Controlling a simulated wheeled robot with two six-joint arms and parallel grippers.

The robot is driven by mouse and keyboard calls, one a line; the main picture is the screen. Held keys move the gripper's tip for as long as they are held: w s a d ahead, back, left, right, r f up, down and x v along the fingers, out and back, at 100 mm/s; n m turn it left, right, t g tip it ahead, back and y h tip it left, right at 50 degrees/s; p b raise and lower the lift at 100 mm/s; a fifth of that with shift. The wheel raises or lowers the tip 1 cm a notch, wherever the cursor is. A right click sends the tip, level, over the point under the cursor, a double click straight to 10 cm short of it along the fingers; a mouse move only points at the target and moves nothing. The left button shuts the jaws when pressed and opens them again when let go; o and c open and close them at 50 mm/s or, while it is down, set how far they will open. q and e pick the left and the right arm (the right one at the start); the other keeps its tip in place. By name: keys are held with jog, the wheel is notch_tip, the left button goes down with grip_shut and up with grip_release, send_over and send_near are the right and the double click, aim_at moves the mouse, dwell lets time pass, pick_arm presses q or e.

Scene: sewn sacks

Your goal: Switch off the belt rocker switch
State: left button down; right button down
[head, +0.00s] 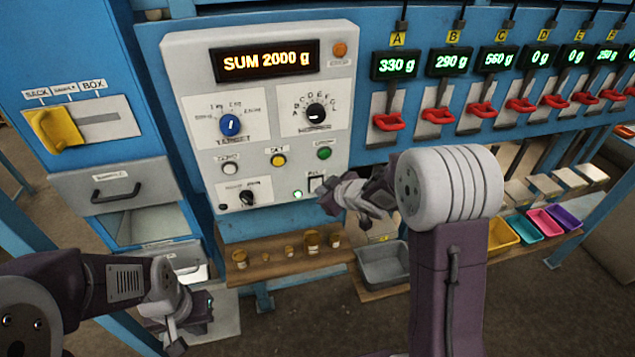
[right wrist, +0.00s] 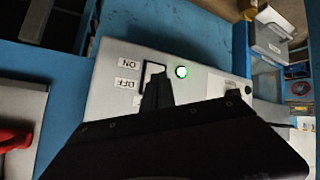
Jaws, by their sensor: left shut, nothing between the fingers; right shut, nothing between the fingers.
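The belt rocker switch (head: 317,183) is a small white rocker in a dark frame, low on the right of the grey control panel (head: 190,70). A lit green lamp (head: 297,194) sits beside it. In the right wrist view the rocker (right wrist: 153,69) has ON and OFF labels at its side, and the lamp (right wrist: 181,71) glows. My right gripper (head: 327,203) is shut and empty, close at the switch. Its fingers (right wrist: 157,92) cover the OFF-side part of the rocker; contact cannot be told. My left gripper (head: 178,335) is shut and empty at lower left.
The panel's display (head: 264,60) reads SUM 2000 g. Knobs and push buttons surround the switch, including a black knob (head: 247,197) to its left. A wooden shelf (head: 270,270) with several brass weights lies below. Red levers (head: 388,121) stand to the right.

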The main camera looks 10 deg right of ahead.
jog(key=shift+w, duration=0.4)
jog(key=shift+w+r+p, duration=0.15)
jog(key=shift+w+p, duration=0.1)
jog(key=shift+p, duration=0.25)
jog(key=shift+w, duration=0.1)
dwell(0.3)
jog(key=shift+s+b, duration=0.35)
jog(key=shift+s, duration=0.5)
jog(key=shift+s, duration=0.1)
jog(key=s, duration=0.1)
jog(key=s+b, duration=0.1)
jog(key=s, duration=0.2)
jog(key=shift+s+d+f+b, duration=0.1)
jog(key=shift+s+f+b, duration=0.3)
